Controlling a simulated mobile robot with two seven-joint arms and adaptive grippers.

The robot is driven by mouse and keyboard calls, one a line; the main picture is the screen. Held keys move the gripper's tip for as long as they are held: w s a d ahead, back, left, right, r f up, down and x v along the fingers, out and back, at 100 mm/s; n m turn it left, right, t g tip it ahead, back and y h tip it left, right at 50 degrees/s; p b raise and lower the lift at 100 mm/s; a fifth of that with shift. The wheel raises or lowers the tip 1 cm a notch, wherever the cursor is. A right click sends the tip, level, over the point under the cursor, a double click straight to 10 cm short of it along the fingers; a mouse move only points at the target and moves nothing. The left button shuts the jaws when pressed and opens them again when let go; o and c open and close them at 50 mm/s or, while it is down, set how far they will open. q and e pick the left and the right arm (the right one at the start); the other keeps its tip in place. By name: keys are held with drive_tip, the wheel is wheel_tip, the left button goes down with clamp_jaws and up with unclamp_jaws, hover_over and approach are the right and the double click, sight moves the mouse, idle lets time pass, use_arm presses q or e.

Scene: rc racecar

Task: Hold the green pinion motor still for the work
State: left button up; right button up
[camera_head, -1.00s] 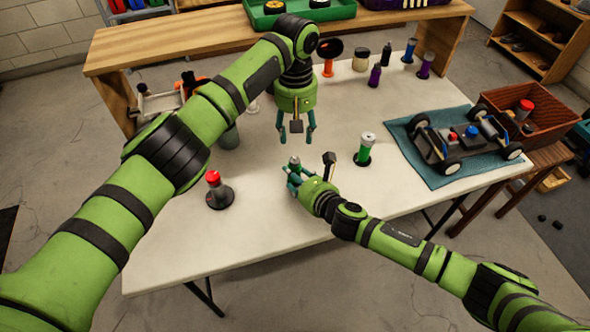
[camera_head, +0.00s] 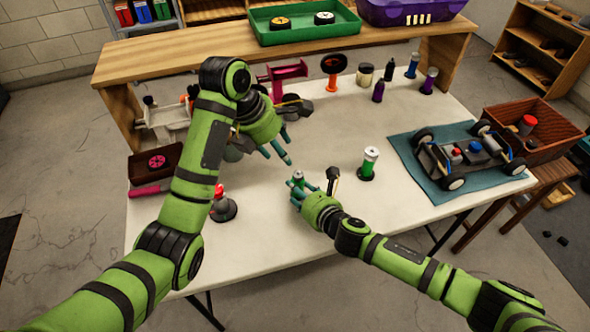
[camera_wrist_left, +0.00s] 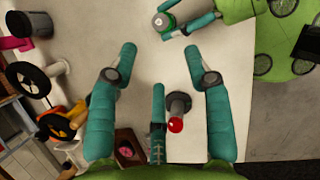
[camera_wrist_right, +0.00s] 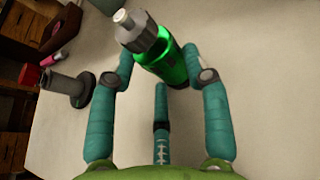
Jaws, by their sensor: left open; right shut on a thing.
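The green pinion motor (camera_wrist_right: 163,52) has a shiny green body, a grey collar and a pale tip. My right gripper (camera_head: 299,184) is shut around it near the middle of the table, and the fingers hide part of its body. Its top also shows in the left wrist view (camera_wrist_left: 163,22). My left gripper (camera_head: 284,147) is open and empty, left of and above the held motor in the head view, apart from it. A second green and white cylinder (camera_head: 370,162) stands in a black base to the right of my right gripper.
A red-topped grey piece (camera_head: 222,207) stands on a black base beside my left arm. The racecar chassis (camera_head: 458,155) rests on a teal mat (camera_head: 499,184) at right. Several small bottles stand at the back. The table's front middle (camera_head: 285,245) is clear.

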sight(297, 173)
use_arm(q)
drive_tip(key=x, duration=1.1)
drive_tip(key=shift+f, duration=0.15)
clamp_jaws()
